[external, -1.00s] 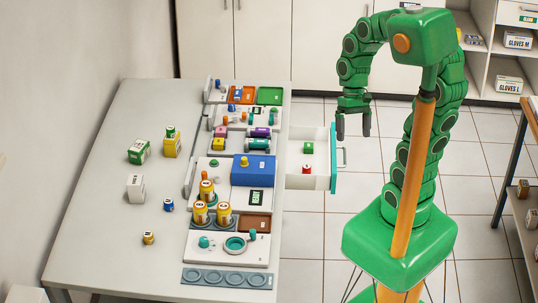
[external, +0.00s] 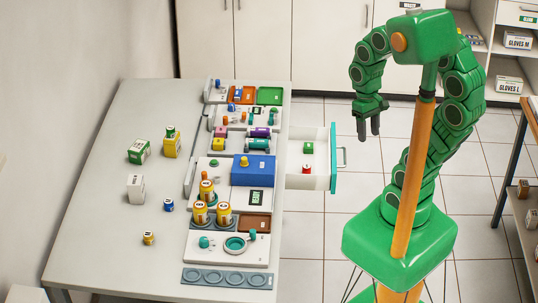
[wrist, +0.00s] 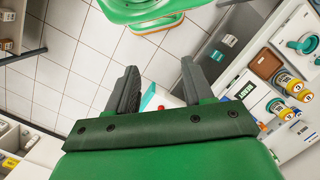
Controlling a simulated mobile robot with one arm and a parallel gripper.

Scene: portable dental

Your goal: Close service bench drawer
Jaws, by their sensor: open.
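The service bench drawer (external: 311,183) is pulled out from the right side of the bench (external: 105,200). It has a white body, a teal front (external: 334,158) and a handle (external: 342,158) on its outer face. A green block (external: 308,148) and a red item (external: 307,169) lie inside it. My gripper (external: 369,134) is open and empty, to the right of the teal front and apart from it. In the wrist view my two dark fingers (wrist: 157,88) are spread, with part of the drawer between and beyond them, mostly hidden.
Bottles, boxes and dental trays stand on the bench, with a blue box (external: 253,170) near the drawer. A shelf (external: 522,185) stands at the right edge. Cabinets (external: 265,45) line the back. The tiled floor (external: 303,240) around the drawer is clear.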

